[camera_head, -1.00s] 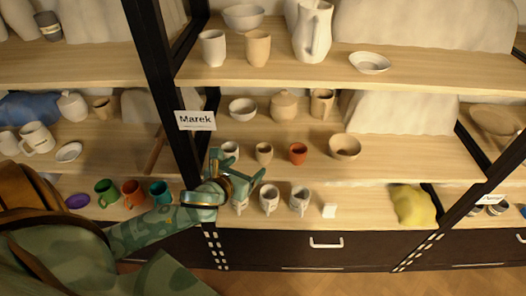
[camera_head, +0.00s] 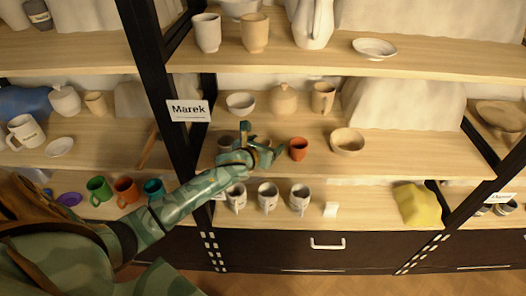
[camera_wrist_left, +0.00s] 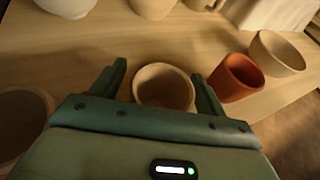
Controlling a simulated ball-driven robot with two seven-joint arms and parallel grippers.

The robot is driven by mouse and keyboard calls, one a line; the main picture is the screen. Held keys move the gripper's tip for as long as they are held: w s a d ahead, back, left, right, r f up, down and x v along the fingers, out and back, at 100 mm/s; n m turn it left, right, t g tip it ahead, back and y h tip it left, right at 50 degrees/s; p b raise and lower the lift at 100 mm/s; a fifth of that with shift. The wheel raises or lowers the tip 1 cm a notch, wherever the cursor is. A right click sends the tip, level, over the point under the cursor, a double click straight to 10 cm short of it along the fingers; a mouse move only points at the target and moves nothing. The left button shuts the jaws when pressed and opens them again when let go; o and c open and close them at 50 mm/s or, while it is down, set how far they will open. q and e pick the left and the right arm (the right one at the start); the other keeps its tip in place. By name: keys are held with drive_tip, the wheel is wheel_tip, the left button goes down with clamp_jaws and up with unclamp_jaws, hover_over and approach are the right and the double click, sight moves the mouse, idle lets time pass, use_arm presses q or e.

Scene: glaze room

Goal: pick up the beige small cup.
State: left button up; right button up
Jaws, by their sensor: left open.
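The beige small cup (camera_wrist_left: 165,88) stands upright on the middle shelf. In the left wrist view it sits between the two fingers of my left gripper (camera_wrist_left: 160,71), with a small gap visible on the right; its lower part is hidden by the gripper body. The fingers are open. In the head view my left gripper (camera_head: 262,140) reaches over the middle shelf and hides most of the cup. My right gripper is not in view.
An orange-red cup (camera_head: 299,149) stands close to the right, with a beige bowl (camera_head: 347,141) beyond. A cup (camera_wrist_left: 22,115) is close on the left. A white bowl (camera_head: 241,103), a lidded jar (camera_head: 284,98) and a tall cup (camera_head: 323,97) stand behind. The upper shelf (camera_head: 300,75) is overhead.

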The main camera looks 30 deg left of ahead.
use_arm(q)
drive_tip(key=shift+c, duration=0.8)
drive_tip(key=c, duration=1)
drive_tip(key=shift+r, duration=0.1)
